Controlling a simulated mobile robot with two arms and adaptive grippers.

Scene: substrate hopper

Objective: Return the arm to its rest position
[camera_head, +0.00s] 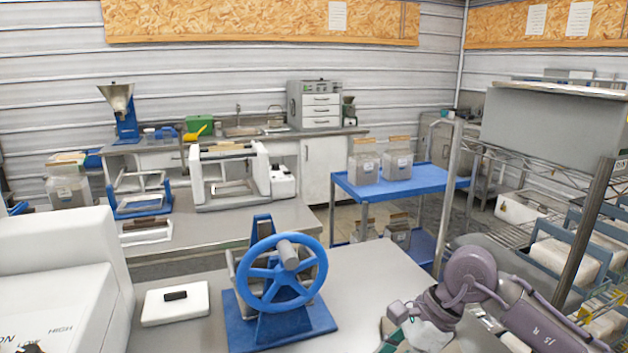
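My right arm (468,275), purple-grey, comes in from the lower right corner and bends over the right end of the front table. Its gripper (403,330) is at the bottom edge, right of the blue handwheel device (283,277) and apart from it. The gripper is partly cut off by the frame, and its fingers are not clear enough to show whether they are open or shut. My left gripper is not in view. A metal hopper funnel (117,98) on a blue stand is on the back counter at left.
The front table (365,275) is bare between the handwheel and my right arm. A white block with a dark handle (175,303) and a white machine (60,285) are at left. A blue cart (425,180) carries filled bags. A wire shelf rack (590,215) stands close at right.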

